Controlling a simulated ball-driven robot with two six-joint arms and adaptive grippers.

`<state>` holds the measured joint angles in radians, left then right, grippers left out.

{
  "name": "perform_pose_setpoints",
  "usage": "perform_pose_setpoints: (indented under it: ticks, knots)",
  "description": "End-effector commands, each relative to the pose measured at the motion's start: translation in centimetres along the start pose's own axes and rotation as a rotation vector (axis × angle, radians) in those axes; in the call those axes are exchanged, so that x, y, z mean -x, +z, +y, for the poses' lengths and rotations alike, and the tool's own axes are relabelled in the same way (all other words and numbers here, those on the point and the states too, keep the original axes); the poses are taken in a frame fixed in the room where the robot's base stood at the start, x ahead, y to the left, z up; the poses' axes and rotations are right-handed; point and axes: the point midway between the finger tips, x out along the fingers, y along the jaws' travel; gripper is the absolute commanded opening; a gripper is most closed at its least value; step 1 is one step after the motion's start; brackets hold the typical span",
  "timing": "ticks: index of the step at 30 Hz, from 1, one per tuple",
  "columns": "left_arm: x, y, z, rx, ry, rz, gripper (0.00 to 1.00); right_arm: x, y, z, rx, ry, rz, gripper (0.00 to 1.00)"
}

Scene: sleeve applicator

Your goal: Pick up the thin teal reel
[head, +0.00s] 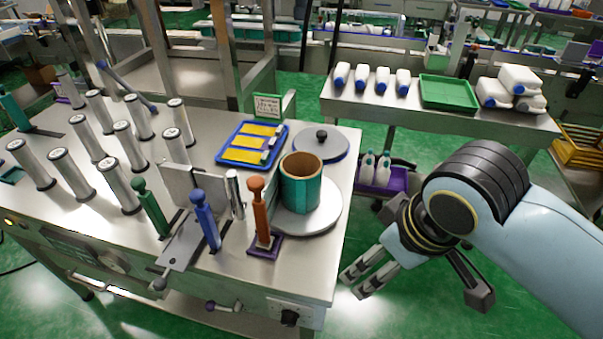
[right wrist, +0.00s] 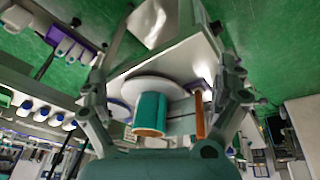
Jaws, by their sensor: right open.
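The teal reel (head: 300,190) is a short upright cylinder with a brown core, open at the top. It stands on a round pale plate (head: 322,222) at the right end of the steel machine table. My right gripper (head: 418,290) is open and empty, off the table's right edge, to the right of the reel and apart from it. In the right wrist view, the reel (right wrist: 150,112) shows between the spread fingers of the gripper (right wrist: 163,72), farther off. My left gripper is not in view.
An orange-brown handled tool (head: 260,212) stands close left of the reel, with blue (head: 205,220) and green (head: 150,207) ones beyond. A round grey lid (head: 325,146) and a blue tray (head: 232,158) lie behind. A steel bench (head: 450,118) holds bottles and a green tray (head: 448,92).

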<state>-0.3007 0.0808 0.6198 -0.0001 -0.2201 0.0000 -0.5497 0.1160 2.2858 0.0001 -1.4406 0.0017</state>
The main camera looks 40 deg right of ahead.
Motion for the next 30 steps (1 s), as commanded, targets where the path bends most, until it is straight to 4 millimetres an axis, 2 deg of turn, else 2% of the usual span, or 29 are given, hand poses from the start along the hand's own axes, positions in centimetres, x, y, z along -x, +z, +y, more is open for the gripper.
perform_pose_setpoints:
  ticks: [1, 3, 5, 11, 17, 20, 24, 27, 30]
  knots:
    - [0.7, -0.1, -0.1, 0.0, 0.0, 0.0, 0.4, 2.1, -0.6, 0.1, -0.002, 0.0, 0.01, 1.0]
    - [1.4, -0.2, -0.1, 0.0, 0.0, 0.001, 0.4, 4.6, -1.5, 0.2, -0.016, 0.0, 0.014, 1.0]
    - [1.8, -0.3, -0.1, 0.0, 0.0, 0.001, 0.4, 5.4, -2.7, 0.4, -0.056, -0.002, 0.006, 1.0]
    - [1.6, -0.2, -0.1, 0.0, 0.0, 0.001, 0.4, 2.8, -5.6, 0.9, -0.19, -0.003, -0.043, 1.0]
    - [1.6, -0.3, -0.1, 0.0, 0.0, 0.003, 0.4, 0.2, -9.6, 1.5, -0.345, -0.001, -0.098, 1.0]
    - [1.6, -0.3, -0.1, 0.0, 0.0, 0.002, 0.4, -1.0, -12.4, 2.0, -0.445, 0.004, -0.132, 1.0]
    - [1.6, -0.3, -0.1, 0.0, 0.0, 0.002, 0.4, -2.0, -17.8, 3.0, -0.63, 0.014, -0.198, 1.0]
    - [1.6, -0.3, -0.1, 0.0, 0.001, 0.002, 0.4, -1.9, -21.6, 3.7, -0.766, 0.025, -0.249, 1.0]
    - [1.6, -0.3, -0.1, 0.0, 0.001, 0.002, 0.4, -1.4, -24.2, 4.2, -0.863, 0.035, -0.287, 1.0]
